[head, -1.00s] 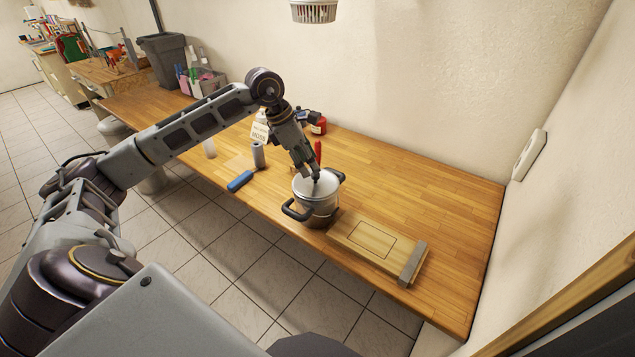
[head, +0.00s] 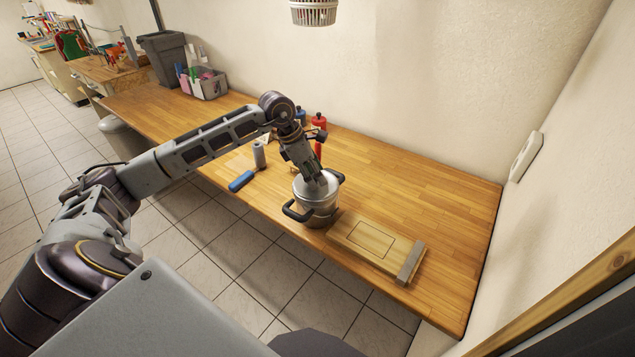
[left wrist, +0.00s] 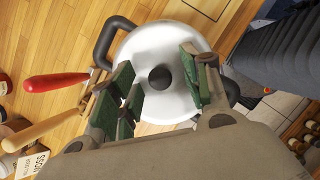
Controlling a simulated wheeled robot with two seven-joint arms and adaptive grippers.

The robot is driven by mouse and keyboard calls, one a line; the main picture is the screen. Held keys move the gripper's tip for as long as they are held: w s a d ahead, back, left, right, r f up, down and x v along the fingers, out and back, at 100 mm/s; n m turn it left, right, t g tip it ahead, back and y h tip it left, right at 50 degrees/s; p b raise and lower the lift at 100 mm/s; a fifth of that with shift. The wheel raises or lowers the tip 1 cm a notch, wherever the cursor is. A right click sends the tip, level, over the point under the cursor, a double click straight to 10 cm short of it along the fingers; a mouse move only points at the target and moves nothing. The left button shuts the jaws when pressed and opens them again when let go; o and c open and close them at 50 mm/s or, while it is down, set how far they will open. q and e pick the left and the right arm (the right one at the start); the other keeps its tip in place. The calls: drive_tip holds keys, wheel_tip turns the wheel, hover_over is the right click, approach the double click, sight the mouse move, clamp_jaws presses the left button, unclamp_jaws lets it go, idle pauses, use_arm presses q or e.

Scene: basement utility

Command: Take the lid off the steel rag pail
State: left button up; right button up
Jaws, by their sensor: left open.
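The steel rag pail (head: 319,208) stands on the wooden bench near its front edge, with dark handles on two sides. Its round steel lid (left wrist: 160,45) sits on top and has a dark knob (left wrist: 161,77) at its middle. My left gripper (head: 316,180) is right over the lid, pointing down. In the left wrist view the left gripper (left wrist: 163,84) is open, with its green-padded fingers on either side of the knob and apart from it. The right gripper is not in view.
A wooden board (head: 365,245) with a grey end strip lies right of the pail. A blue-handled roller (head: 242,181), a grey cylinder (head: 259,155) and red bottles (head: 320,121) stand or lie nearby. The bench's right part is clear.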

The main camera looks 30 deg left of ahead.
sight(314, 176)
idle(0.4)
use_arm(q)
clamp_jaws()
drive_tip(key=shift+r, duration=0.1)
drive_tip(key=shift+r+b, duration=0.8)
drive_tip(key=shift+r, duration=3)
wheel_tip(314, 176, up, 2)
drive_tip(key=shift+r, duration=0.1)
